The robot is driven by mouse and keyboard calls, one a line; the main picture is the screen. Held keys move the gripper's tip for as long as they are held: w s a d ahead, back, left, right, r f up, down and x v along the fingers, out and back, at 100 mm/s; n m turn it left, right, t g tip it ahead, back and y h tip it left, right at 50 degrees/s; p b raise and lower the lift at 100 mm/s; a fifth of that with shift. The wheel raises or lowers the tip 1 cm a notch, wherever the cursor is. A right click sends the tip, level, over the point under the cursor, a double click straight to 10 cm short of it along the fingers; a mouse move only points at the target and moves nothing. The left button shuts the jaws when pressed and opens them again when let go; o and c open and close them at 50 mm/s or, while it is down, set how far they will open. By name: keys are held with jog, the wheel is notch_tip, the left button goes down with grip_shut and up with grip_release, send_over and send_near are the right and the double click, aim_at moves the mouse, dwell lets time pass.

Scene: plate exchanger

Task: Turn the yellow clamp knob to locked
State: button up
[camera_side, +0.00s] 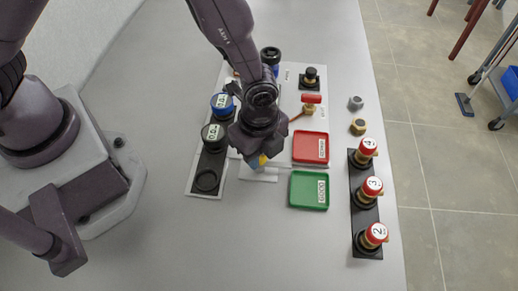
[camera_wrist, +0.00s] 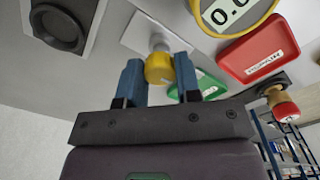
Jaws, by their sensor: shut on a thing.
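The yellow clamp knob (camera_wrist: 159,70) sits between the two blue fingers of my gripper (camera_wrist: 158,82) in the wrist view. The fingers are shut on its sides. The knob stands on a pale stem over a white base plate (camera_wrist: 135,38). In the side view a bit of the yellow knob (camera_side: 263,160) shows just below my gripper (camera_side: 259,158), and the white base (camera_side: 258,175) shows beneath it. The rest of the knob is hidden there by my wrist. I cannot read any locked mark on it.
A red tray (camera_side: 297,159) and a green tray (camera_side: 295,203) lie right of the knob. A black rack (camera_side: 366,215) with several red-topped numbered parts stands further right. Dial units, one a black 0.0 dial (camera_side: 213,132), stand close on the left. Bare table lies in front.

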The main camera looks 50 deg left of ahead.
jog(key=n, duration=0.8)
jog(key=shift+n, duration=0.3)
jog(key=n, duration=0.4)
jog(key=shift+n, duration=2.6)
jog(key=o, duration=0.9)
jog(key=shift+r, duration=0.1)
